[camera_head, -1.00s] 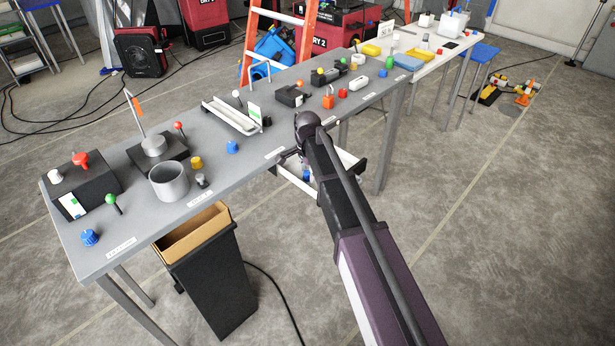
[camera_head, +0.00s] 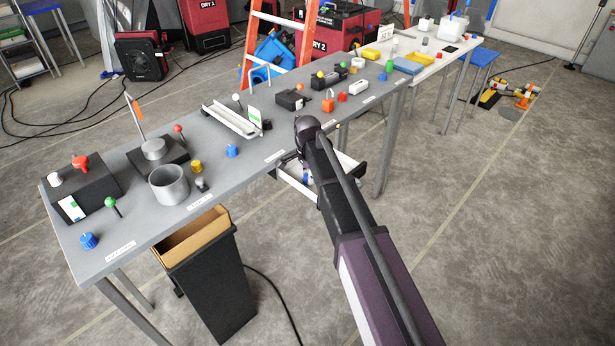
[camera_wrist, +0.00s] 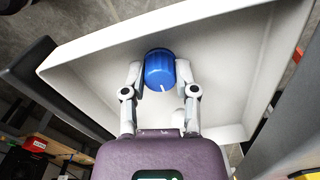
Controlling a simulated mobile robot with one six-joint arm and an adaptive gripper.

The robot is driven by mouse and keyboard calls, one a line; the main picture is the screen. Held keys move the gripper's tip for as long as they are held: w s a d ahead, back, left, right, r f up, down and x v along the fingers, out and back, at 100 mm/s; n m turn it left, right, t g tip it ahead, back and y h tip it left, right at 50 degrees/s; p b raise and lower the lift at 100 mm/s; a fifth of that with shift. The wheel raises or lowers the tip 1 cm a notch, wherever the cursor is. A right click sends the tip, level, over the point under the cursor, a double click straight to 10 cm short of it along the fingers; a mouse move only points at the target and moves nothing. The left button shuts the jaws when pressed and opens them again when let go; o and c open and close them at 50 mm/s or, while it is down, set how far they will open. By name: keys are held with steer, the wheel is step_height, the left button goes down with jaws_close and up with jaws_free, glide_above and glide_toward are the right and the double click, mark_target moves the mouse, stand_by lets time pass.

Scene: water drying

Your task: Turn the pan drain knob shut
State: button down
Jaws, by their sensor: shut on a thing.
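In the wrist view a blue ribbed knob (camera_wrist: 159,72) with a white pointer line sits at the white pan (camera_wrist: 95,58). My gripper (camera_wrist: 160,75) has one finger on each side of the knob and is shut on it. The white line points down and slightly right in that view. In the head view the white pan (camera_head: 296,182) hangs below the front edge of the table. My arm reaches over it, and my gripper is mostly hidden there behind the arm. Only a small bit of blue shows beside the arm.
The grey table (camera_head: 235,185) carries several coloured knobs and a grey cup (camera_head: 168,184). A black bin (camera_head: 207,275) stands below its front edge. An orange ladder (camera_head: 262,45) is behind.

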steer(key=shift+n, duration=0.3)
steer(key=n, duration=0.8)
steer(key=shift+n, duration=0.3)
steer(key=n, duration=0.4)
steer(key=shift+n, duration=2.3)
steer(key=shift+c, duration=1.9)
jaws_free()
